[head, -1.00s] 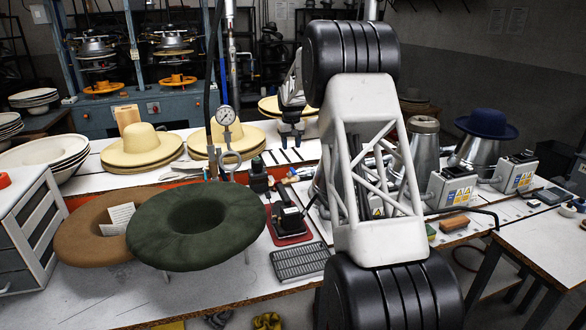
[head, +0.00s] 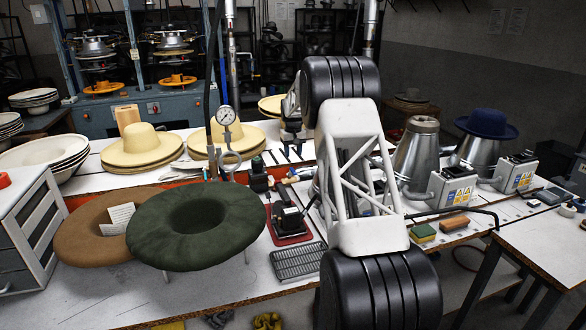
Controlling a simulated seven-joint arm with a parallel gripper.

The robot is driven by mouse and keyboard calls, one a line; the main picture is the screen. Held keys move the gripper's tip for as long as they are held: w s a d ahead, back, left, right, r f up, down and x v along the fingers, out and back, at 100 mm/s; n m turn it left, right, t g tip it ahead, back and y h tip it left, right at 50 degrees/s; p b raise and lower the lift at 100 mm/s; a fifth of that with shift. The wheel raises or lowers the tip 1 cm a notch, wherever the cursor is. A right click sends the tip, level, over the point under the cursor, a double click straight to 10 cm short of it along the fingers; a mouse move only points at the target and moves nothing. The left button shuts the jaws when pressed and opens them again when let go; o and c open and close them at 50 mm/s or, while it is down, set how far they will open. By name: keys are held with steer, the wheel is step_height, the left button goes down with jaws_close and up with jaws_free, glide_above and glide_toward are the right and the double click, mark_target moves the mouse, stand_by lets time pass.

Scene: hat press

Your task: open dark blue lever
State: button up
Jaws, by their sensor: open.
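I cannot clearly pick out a dark blue lever in the head view; it may be hidden behind my arm or too small to tell. My gripper (head: 291,137) shows small and partly hidden behind my large pale arm, left of its upper black joint. Its dark fingers point down over the white worktable (head: 215,290), near the straw hats, and stand apart with nothing seen between them. A small black device (head: 288,213) sits on a red base on the table, below the gripper in the picture.
A pressure gauge (head: 226,115) on a pipe and stacked straw hats (head: 142,148) stand left of the gripper. A dark green felt hat (head: 170,245) is at the front left. Metal cones (head: 418,155) with grey control boxes (head: 454,186) stand right. My arm blocks the middle.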

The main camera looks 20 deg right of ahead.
mark_target(293, 170)
steer(key=shift+f, duration=3.8)
steer(key=shift+c, duration=0.2)
jaws_close()
